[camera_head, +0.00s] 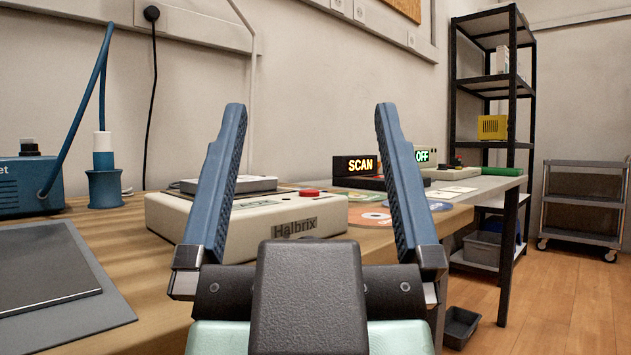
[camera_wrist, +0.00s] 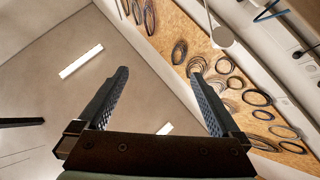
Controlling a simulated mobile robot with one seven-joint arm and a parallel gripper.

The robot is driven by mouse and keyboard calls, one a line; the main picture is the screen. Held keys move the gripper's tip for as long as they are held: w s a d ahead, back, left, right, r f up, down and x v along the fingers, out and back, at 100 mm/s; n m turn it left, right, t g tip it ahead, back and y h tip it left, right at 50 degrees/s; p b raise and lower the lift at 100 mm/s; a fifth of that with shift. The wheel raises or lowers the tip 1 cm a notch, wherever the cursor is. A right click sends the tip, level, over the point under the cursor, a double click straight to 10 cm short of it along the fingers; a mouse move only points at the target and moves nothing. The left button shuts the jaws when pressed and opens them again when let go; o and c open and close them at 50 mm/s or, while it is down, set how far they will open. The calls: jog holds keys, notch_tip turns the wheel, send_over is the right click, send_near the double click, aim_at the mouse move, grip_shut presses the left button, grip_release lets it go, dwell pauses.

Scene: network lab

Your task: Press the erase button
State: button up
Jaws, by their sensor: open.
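A low cream box marked "Halbrix" (camera_head: 265,222) sits on the wooden bench, with a red button (camera_head: 309,194) on its top and a dark-topped part at its left. No label reading "erase" can be made out, so I cannot tell if this red button is the erase button. My gripper (camera_head: 310,105) is open and empty, its two blue fingers pointing up in front of the box and hiding parts of it. The red button shows between the fingers, apart from them. In the wrist view my gripper (camera_wrist: 158,73) points toward the ceiling; no button shows there.
Behind stand a lit "SCAN" sign (camera_head: 354,165) and a lit "OFF" display (camera_head: 422,156), with discs (camera_head: 371,217) lying nearby. At left are a blue device (camera_head: 28,185) and a dark flat panel (camera_head: 45,270). A black shelf (camera_head: 488,90) and grey cart (camera_head: 585,200) stand right.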

jog(key=shift+s+a, duration=0.15)
jog(key=shift+s, duration=0.1)
